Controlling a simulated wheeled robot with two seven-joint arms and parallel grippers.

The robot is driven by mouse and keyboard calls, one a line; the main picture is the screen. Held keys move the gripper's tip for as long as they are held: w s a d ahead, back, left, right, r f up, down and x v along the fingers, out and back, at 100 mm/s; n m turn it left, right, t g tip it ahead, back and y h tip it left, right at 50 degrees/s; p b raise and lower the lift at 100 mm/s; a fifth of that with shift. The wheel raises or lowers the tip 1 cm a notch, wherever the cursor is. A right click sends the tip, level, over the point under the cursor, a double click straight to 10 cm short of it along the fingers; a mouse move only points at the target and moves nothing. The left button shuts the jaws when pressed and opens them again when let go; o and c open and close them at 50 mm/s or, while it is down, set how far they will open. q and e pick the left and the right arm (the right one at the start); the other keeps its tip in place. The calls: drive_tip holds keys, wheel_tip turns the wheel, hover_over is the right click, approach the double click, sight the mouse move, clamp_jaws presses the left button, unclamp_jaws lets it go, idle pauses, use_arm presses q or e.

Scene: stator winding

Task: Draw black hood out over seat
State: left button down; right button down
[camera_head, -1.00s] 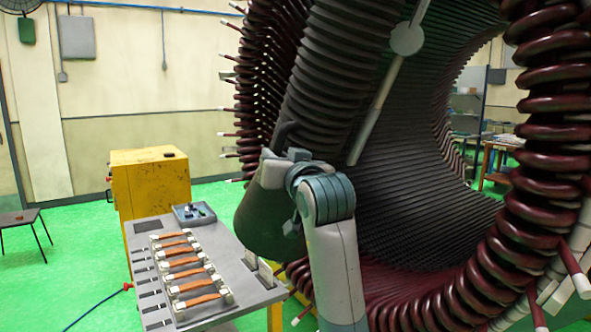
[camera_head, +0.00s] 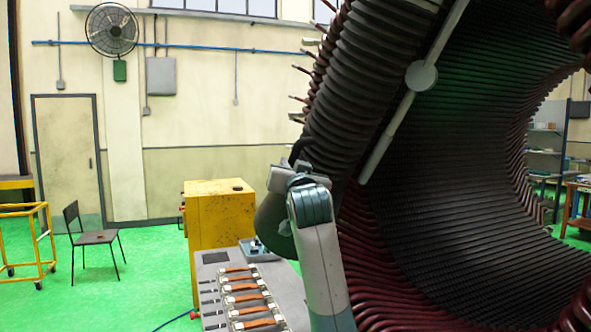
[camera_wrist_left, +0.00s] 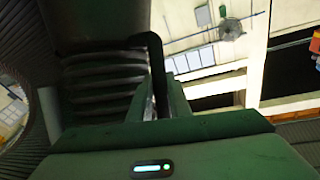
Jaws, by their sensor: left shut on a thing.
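My left gripper (camera_head: 286,172) is at the left edge of the big ribbed stator, in front of its dark coils. In the left wrist view its two fingers (camera_wrist_left: 165,104) are shut on a black bent bar (camera_wrist_left: 157,68). The bar joins a smooth dark rounded form (camera_wrist_left: 95,18) at the upper left, apparently the black hood. In the head view a small black piece (camera_head: 299,149) shows just above the gripper. A dark cone-shaped body (camera_head: 271,214) stands behind and below my wrist, partly hidden by it. I cannot make out the seat. My right gripper is out of view.
The stator (camera_head: 450,200) fills the right side, with a grey rod (camera_head: 400,118) and round disc (camera_head: 421,76) across its opening. A work table (camera_head: 215,285) with orange-strapped parts stands below left, before a yellow cabinet (camera_head: 220,225). Green floor (camera_head: 135,290) is open at left.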

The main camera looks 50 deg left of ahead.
use_arm(q)
drive_tip(key=c, duration=1.6)
unclamp_jaws()
drive_tip(key=shift+c, duration=0.2)
drive_tip(key=shift+d, duration=0.15)
drive_tip(key=shift+s+d+f+b, duration=0.2)
drive_tip(key=shift+s+d+b, duration=0.1)
drive_tip(key=shift+d+b, duration=0.05)
drive_tip(key=b+v, duration=0.6)
drive_tip(key=v, duration=1)
drive_tip(key=shift+d, duration=0.15)
drive_tip(key=shift+r, duration=0.1)
